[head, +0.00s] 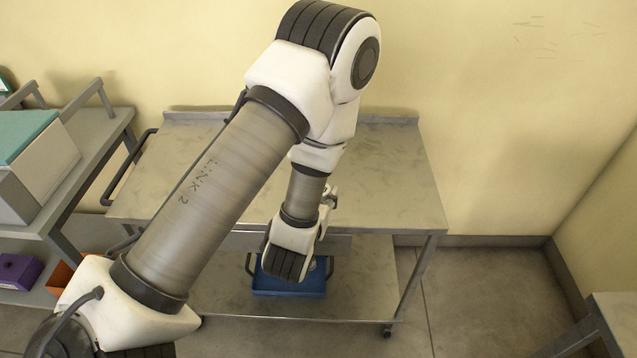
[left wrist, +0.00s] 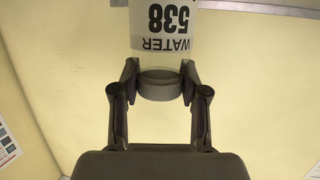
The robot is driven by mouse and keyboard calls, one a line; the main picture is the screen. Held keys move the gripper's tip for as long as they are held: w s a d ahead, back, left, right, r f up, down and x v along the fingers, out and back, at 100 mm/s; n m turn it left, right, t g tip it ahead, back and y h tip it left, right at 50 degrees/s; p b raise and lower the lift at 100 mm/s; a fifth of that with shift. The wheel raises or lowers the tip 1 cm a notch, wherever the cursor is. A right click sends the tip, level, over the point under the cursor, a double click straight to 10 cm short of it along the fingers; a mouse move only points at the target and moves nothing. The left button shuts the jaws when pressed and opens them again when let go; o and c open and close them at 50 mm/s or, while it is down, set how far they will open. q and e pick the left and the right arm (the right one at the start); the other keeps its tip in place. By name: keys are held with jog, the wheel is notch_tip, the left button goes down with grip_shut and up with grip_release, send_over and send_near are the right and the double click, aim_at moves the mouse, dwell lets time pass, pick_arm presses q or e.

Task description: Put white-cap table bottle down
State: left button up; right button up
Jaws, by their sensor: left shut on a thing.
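The bottle (left wrist: 163,30) shows in the left wrist view, with a clear body and a white label reading "WATER 538", upside down in the picture. Its cap (left wrist: 160,84) looks greyish in the shade. My left gripper (left wrist: 159,80) is shut on the bottle at the cap end, one finger on each side. In the head view my left arm reaches over the grey metal table (head: 400,185) and hides the bottle and most of the gripper. I cannot tell the bottle's height above the tabletop. My right gripper is not in view.
The visible tabletop is bare. A blue tray (head: 290,291) sits on its lower shelf (head: 363,285). At left a grey shelf cart (head: 95,135) holds a white box with a teal top (head: 35,160); a purple box (head: 18,271) is lower. Another table edge (head: 612,320) shows at lower right.

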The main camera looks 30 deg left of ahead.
pick_arm(q)
jog(key=shift+w+a+f+b, duration=0.4)
jog(key=shift+w+a+b, duration=0.3)
jog(key=shift+b, duration=2.95)
jog(key=a+p+x, duration=0.1)
jog(key=x, duration=0.3)
jog(key=a+p+x, duration=0.1)
jog(key=p+x, duration=0.1)
jog(key=x, duration=0.3)
jog(key=s+a+p+x, duration=0.1)
jog(key=p+x, duration=0.1)
jog(key=x, duration=0.2)
jog(key=shift+w, duration=0.15)
jog(key=shift+w+f, duration=0.1)
jog(key=shift+f, duration=0.1)
jog(key=o, duration=1.2)
jog(key=shift+f, duration=0.1)
